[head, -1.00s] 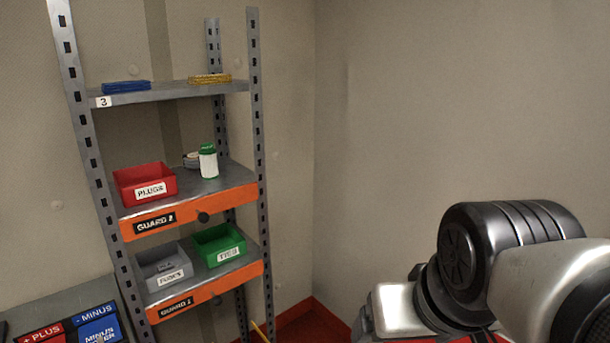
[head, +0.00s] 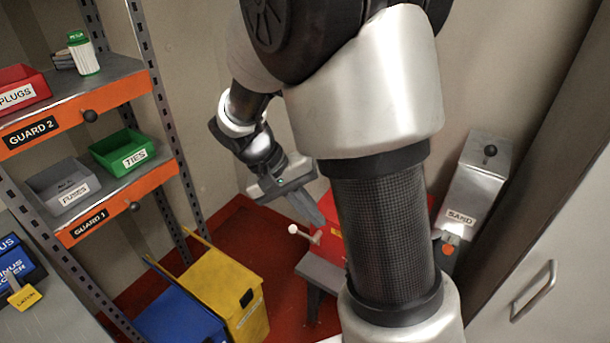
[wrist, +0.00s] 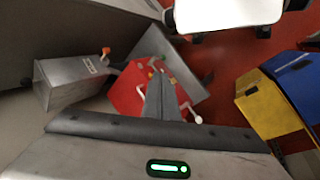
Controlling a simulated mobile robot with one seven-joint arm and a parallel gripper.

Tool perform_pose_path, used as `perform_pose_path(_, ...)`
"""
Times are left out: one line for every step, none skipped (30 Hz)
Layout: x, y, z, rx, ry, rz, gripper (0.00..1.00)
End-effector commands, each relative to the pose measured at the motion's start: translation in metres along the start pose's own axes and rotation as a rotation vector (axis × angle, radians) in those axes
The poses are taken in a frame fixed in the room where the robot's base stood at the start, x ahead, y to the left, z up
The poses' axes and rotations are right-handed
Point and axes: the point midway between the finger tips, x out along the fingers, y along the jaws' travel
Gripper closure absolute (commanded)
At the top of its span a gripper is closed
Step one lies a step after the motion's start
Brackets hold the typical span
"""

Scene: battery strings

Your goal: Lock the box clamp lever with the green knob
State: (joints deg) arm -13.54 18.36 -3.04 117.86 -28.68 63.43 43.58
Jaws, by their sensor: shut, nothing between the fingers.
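A red box (head: 328,240) sits on a grey stand (head: 318,272), mostly hidden behind my arm in the head view. It also shows in the wrist view (wrist: 126,92), beyond my fingers. A lever with a white knob (head: 293,229) sticks out from the box's left side in the head view, and also shows in the wrist view (wrist: 198,119). My gripper (head: 314,217) is shut and empty, pointing down near the box.
A grey metal SAND box (head: 462,198) stands at the right, with an orange part (head: 448,249) low on it. Yellow (head: 222,285) and blue (head: 170,318) bins stand on the red floor at left. The shelf rack (head: 140,85) is left of my arm; a cabinet door (head: 545,240) is at right.

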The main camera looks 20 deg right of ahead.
Motion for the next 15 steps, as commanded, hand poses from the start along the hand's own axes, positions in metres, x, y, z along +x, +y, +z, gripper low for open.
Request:
perform_pose_path(0.021, -0.013, -0.006, -0.001, -0.016, 0.051, 1.0)
perform_pose_path(0.029, -0.018, -0.01, 0.001, -0.02, 0.08, 1.0)
perform_pose_path(0.041, -0.025, -0.014, 0.005, -0.024, 0.118, 1.0)
perform_pose_path(0.05, -0.029, -0.017, 0.008, -0.027, 0.147, 1.0)
perform_pose_path(0.059, -0.034, -0.02, 0.011, -0.028, 0.176, 1.0)
perform_pose_path(0.071, -0.042, -0.024, 0.014, -0.027, 0.213, 1.0)
perform_pose_path(0.081, -0.047, -0.027, 0.016, -0.025, 0.243, 1.0)
perform_pose_path(0.09, -0.052, -0.03, 0.02, -0.023, 0.272, 1.0)
perform_pose_path(0.103, -0.058, -0.033, 0.022, -0.019, 0.31, 1.0)
perform_pose_path(0.113, -0.064, -0.035, 0.024, -0.012, 0.339, 1.0)
perform_pose_path(0.123, -0.069, -0.037, 0.026, -0.007, 0.367, 1.0)
perform_pose_path(0.136, -0.075, -0.04, 0.028, 0.003, 0.405, 1.0)
perform_pose_path(0.146, -0.08, -0.042, 0.028, 0.011, 0.434, 1.0)
perform_pose_path(0.156, -0.086, -0.044, 0.028, 0.022, 0.461, 1.0)
perform_pose_path(0.17, -0.092, -0.046, 0.029, 0.036, 0.497, 1.0)
